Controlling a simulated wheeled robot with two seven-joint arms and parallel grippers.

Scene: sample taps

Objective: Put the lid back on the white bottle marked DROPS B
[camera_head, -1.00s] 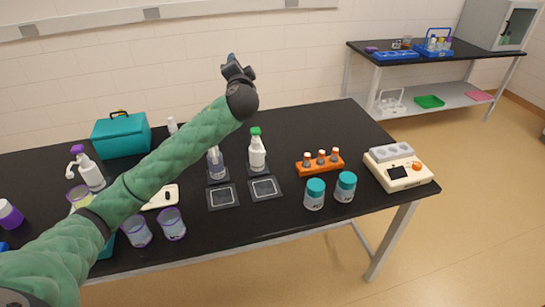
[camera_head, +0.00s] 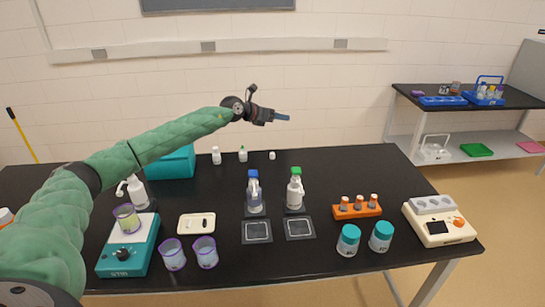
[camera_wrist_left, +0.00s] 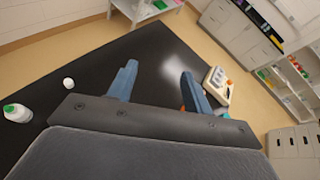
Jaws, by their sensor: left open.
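Two small white bottles stand at the back of the black table in the head view. The wrist view shows a green-topped bottle (camera_wrist_left: 18,113) and the white piece (camera_wrist_left: 68,83) left of the fingers. My left gripper (camera_head: 283,117) is open and empty, raised above the table; its spread fingers (camera_wrist_left: 155,76) show in the wrist view.
A teal box (camera_head: 172,164) is behind my arm. The back right of the table is clear.

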